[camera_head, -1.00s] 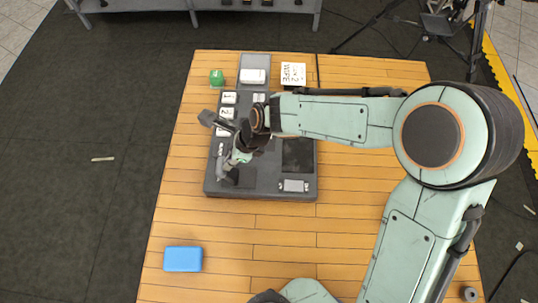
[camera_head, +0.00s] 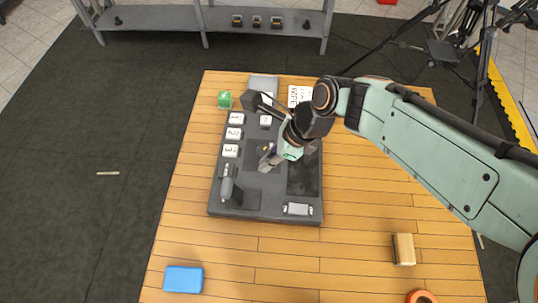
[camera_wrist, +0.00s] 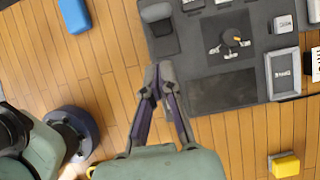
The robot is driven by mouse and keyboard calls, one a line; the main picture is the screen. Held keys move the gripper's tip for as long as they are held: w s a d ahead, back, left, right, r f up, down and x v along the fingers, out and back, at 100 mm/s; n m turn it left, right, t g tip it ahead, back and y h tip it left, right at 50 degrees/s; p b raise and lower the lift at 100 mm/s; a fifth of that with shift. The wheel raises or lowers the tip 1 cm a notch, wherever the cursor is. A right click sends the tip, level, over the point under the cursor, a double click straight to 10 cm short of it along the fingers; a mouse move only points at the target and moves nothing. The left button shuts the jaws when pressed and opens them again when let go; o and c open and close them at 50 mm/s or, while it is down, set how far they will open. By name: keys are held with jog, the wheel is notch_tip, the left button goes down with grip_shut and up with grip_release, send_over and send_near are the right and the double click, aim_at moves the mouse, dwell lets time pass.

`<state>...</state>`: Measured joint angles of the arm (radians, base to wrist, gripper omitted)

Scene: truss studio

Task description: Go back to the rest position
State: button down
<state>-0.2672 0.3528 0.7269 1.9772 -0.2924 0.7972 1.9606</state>
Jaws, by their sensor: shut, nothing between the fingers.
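My gripper (camera_head: 268,158) hangs above the dark grey board (camera_head: 262,205) in the head view, with its fingers pointing down and left. The wrist view shows the fingertips (camera_wrist: 158,72) together with nothing between them, beside the board's edge in that picture. My arm reaches in from the right and hides part of the board and the floor behind it.
The board carries numbered white tiles (camera_head: 233,133), a grey upright piece (camera_head: 228,185) and a light fitting (camera_head: 298,208). A tripod stands behind.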

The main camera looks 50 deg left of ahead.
dwell(0.6)
jog(key=w+d+r+m+t+h, duration=0.1)
jog(key=w+d+r+m+t, duration=0.2)
jog(key=d, duration=0.5)
jog(key=w+d+r+t+h, duration=0.1)
jog(key=w+d+r+t, duration=0.2)
jog(key=w+d, duration=0.45)
jog(key=s+d+f+n+g, duration=0.2)
jog(key=s+d+f+n, duration=0.1)
jog(key=s+d+n, duration=0.9)
jog(key=d+n, duration=0.1)
jog(key=d, duration=0.2)
jog(key=shift+d+g+h, duration=0.2)
jog(key=shift+g+h, duration=0.1)
jog(key=shift+h, duration=0.1)
